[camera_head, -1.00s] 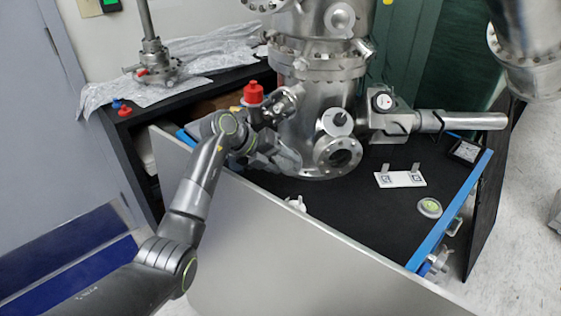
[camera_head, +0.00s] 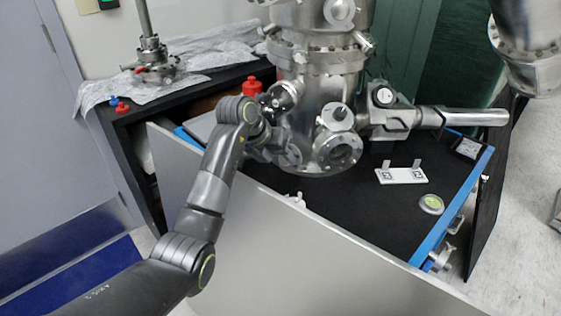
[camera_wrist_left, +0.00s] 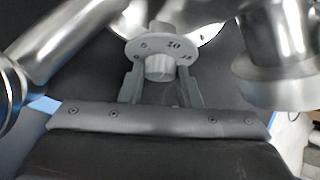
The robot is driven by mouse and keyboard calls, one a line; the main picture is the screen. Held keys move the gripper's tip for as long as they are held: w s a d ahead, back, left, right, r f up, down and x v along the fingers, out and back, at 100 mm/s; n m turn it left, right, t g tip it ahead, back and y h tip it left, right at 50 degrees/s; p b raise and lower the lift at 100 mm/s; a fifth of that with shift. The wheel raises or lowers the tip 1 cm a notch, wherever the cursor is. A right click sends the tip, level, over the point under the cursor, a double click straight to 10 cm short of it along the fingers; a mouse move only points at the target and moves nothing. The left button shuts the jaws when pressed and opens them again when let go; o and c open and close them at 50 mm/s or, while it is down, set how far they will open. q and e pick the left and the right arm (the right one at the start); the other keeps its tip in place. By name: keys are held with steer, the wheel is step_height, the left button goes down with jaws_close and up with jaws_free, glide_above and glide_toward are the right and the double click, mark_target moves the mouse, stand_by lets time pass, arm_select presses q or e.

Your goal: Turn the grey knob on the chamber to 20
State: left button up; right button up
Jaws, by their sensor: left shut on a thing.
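The steel chamber (camera_head: 312,95) stands on the black table. In the head view my left gripper (camera_head: 280,153) is against the lower left of the chamber, where my wrist hides the knob. My right gripper is not in view.
Steel tubes flank the knob closely in the wrist view. A red-capped bottle (camera_head: 252,88) stands left of the chamber. A white plate (camera_head: 402,175) and a round green-topped disc (camera_head: 431,204) lie on the table (camera_head: 365,215), right of the chamber. A grey panel (camera_head: 290,255) edges the table's front.

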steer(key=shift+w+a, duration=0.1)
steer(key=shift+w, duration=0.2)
arm_select(q)
steer(key=o, duration=1)
steer(key=shift+c, duration=0.2)
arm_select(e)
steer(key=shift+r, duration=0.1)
